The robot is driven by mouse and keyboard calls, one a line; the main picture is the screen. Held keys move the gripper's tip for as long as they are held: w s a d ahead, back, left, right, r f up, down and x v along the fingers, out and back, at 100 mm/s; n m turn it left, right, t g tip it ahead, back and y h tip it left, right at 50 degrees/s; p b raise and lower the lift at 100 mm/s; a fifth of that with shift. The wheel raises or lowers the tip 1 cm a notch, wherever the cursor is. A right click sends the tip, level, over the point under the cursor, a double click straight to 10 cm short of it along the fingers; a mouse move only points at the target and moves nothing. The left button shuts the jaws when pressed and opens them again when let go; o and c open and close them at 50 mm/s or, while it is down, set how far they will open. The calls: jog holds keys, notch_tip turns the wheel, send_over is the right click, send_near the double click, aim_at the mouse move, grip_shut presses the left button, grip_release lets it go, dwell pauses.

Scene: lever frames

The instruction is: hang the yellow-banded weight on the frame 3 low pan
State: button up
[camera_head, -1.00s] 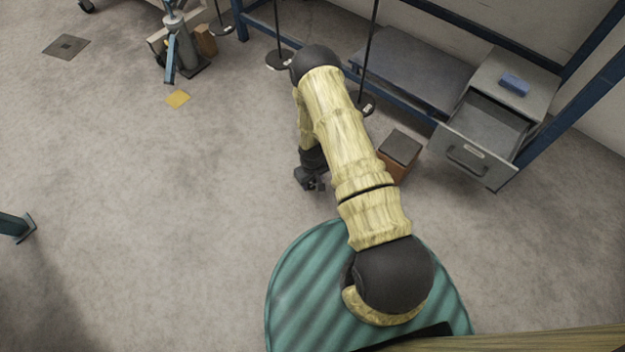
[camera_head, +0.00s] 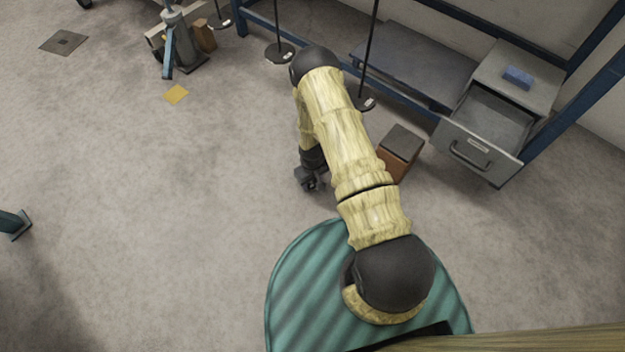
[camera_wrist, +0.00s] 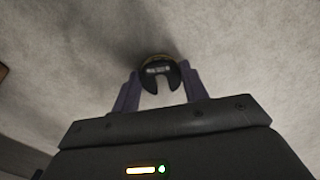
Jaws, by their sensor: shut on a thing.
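My gripper (camera_wrist: 160,92) is shut on a dark slotted weight (camera_wrist: 157,67) in the wrist view. The weight has a thin yellowish edge along its far rim and a small pale label; its open slot faces my gripper. Bare floor shows behind it. In the head view my gripper (camera_head: 313,180) hangs below the forearm, left of a brown block, and the weight is too small or hidden to make out. Dark round pans hang on rods: one (camera_head: 281,53) left of my elbow, one (camera_head: 364,103) right of it, and one (camera_head: 220,21) farther left. I cannot tell which frame each belongs to.
An open grey drawer (camera_head: 485,125) with a blue object (camera_head: 517,77) on top stands at the right. A brown block with a dark top (camera_head: 400,150) is on the floor. The left floor is mostly clear.

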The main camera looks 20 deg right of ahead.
jog(key=shift+f, duration=0.35)
dwell(0.4)
jog(key=o, duration=1)
jog(key=shift+o, duration=0.2)
notch_tip(320, 180, up, 17)
jog(key=p, duration=0.9)
jog(key=shift+r, duration=0.2)
